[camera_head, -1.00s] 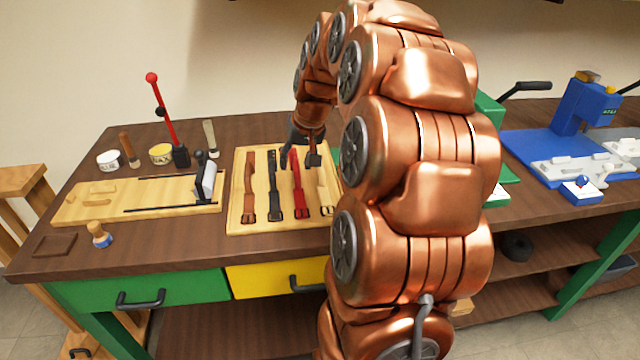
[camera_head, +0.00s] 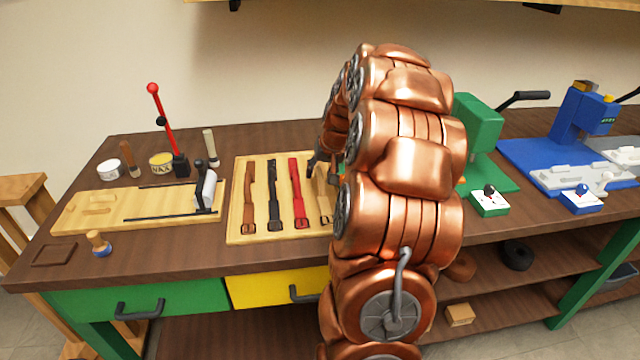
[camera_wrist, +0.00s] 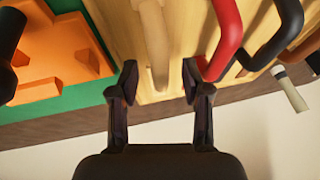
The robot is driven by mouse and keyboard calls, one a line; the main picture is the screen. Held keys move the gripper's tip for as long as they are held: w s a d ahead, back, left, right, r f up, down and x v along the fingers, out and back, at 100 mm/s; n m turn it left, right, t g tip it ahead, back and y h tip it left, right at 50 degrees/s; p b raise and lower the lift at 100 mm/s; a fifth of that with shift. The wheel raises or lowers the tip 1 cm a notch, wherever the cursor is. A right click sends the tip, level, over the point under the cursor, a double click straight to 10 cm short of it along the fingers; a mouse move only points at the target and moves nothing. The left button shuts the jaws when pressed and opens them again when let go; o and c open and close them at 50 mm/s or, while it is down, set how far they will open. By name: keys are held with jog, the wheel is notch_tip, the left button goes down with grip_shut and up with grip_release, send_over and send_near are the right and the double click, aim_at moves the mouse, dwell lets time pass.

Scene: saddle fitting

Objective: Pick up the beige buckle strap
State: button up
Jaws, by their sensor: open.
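The beige buckle strap (camera_head: 325,197) lies at the right end of a row of straps on a light wooden board (camera_head: 240,200). My arm hides part of it in the head view. In the wrist view the beige strap (camera_wrist: 156,45) runs down from the top edge toward the space between my fingers. My gripper (camera_wrist: 160,82) is open, with one finger on each side of the strap's line and nothing gripped. In the head view the gripper (camera_head: 318,165) is low over the board's right part, mostly behind my arm. I cannot tell whether it touches the strap.
Red (camera_head: 297,190), black (camera_head: 273,195) and brown (camera_head: 250,195) straps lie left of the beige one; the red strap (camera_wrist: 228,40) is close to my right-hand finger. An orange block on a green base (camera_wrist: 60,65) is on the other side. A green press (camera_head: 478,130) stands to the right.

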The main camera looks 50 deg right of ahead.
jog(key=shift+x, duration=0.8)
jog(key=shift+c, duration=0.5)
grip_shut()
